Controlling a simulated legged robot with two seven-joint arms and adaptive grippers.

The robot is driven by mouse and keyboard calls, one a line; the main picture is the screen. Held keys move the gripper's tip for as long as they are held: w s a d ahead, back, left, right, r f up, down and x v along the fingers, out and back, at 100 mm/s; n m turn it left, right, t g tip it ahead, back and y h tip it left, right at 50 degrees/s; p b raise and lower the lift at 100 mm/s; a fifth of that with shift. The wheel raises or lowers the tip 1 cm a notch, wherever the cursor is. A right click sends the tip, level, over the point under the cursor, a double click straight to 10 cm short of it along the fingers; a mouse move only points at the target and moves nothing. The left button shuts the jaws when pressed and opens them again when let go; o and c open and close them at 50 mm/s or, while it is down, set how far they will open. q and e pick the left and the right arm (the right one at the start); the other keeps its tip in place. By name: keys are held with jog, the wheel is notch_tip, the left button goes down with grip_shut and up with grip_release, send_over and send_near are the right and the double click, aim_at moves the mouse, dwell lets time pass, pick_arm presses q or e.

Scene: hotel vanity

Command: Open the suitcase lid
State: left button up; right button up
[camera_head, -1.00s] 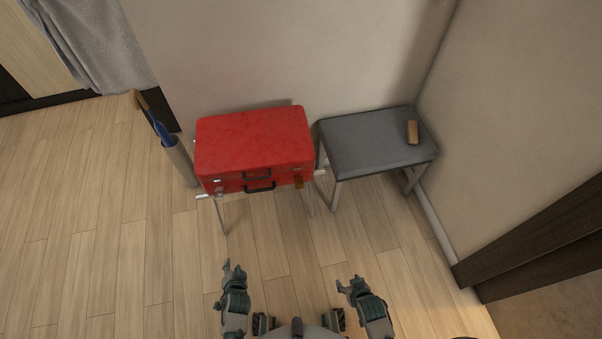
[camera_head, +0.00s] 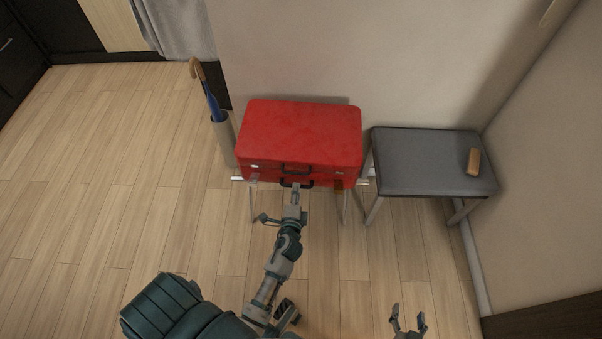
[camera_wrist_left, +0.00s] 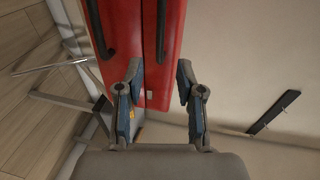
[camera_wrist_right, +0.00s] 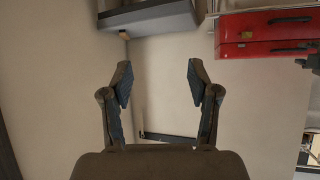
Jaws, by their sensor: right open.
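The red suitcase (camera_head: 300,130) lies with its lid down on a stand against the wall. Its front carries two dark handles, an upper one (camera_head: 296,168) and a lower one (camera_head: 296,184). My left gripper (camera_head: 280,204) is at the suitcase front, near the handles. In the left wrist view its fingers (camera_wrist_left: 160,75) are apart, with the red suitcase front (camera_wrist_left: 130,45) beyond them; contact cannot be told. My right gripper (camera_head: 408,318) is open and empty, low in the head view, well short of the bench. The suitcase also shows in the right wrist view (camera_wrist_right: 265,28).
A grey bench (camera_head: 425,165) with a brown brush-like object (camera_head: 473,161) stands right of the suitcase. An umbrella holder (camera_head: 223,138) with a blue umbrella (camera_head: 212,103) stands close to its left. The wall is right behind. The wooden floor in front is free.

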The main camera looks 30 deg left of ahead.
aim_at(298, 173)
pick_arm(q)
jog(key=shift+b+x, duration=0.7)
jog(key=shift+x, duration=4.15)
pick_arm(e)
jog(key=shift+w+a+r+t+y, duration=0.15)
jog(key=shift+w+a+r+t, duration=0.1)
jog(key=shift+w+r+t, duration=0.3)
jog(key=shift+w+a+r+t+y, duration=0.1)
jog(key=shift+w+a+r+t, duration=0.15)
jog(key=shift+w+r+t, duration=0.3)
jog(key=shift+w+a+r+t+y, duration=0.15)
jog(key=shift+w+a+r+t, duration=0.2)
jog(key=shift+r, duration=0.35)
jog(key=shift+d, duration=0.15)
pick_arm(q)
jog(key=shift+s, duration=0.1)
grip_shut()
jog(key=shift+f, duration=0.1)
